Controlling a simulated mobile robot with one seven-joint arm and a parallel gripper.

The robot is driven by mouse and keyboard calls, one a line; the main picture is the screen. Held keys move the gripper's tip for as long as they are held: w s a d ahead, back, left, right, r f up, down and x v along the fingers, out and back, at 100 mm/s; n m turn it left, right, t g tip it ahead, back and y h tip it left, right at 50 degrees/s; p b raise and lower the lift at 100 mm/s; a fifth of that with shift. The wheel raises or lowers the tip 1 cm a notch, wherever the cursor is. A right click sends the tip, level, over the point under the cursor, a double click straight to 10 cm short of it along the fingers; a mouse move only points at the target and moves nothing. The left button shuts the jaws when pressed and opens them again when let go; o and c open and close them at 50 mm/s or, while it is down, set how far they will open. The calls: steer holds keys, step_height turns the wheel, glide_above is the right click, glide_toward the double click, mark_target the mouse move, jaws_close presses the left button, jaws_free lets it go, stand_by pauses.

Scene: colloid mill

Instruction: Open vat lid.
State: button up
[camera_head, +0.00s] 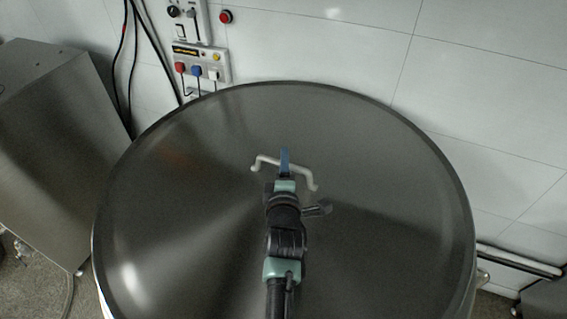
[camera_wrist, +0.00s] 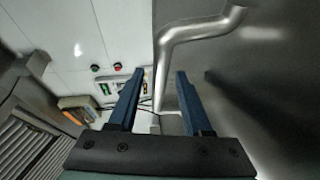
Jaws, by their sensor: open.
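The vat lid (camera_head: 385,170) is a large round grey metal disc filling the middle of the head view. It appears to lie down over the vat, whose body is mostly hidden beneath it. A pale bent-bar handle (camera_head: 302,169) stands near the lid's middle. My gripper (camera_head: 285,160) is at the handle, with its blue fingers over the bar. In the wrist view my gripper (camera_wrist: 160,74) is open, and the metal handle (camera_wrist: 190,32) runs down between the two fingers. I cannot tell whether either finger touches it. The lid (camera_wrist: 285,85) shows at right.
A white panelled wall (camera_head: 320,45) stands behind the vat. It carries a control box (camera_head: 200,65) with coloured buttons and a red button (camera_head: 226,17). A grey metal cabinet (camera_head: 55,150) stands at left.

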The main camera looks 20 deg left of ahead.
steer(key=shift+c, duration=0.2)
jaws_close()
stand_by(1.1)
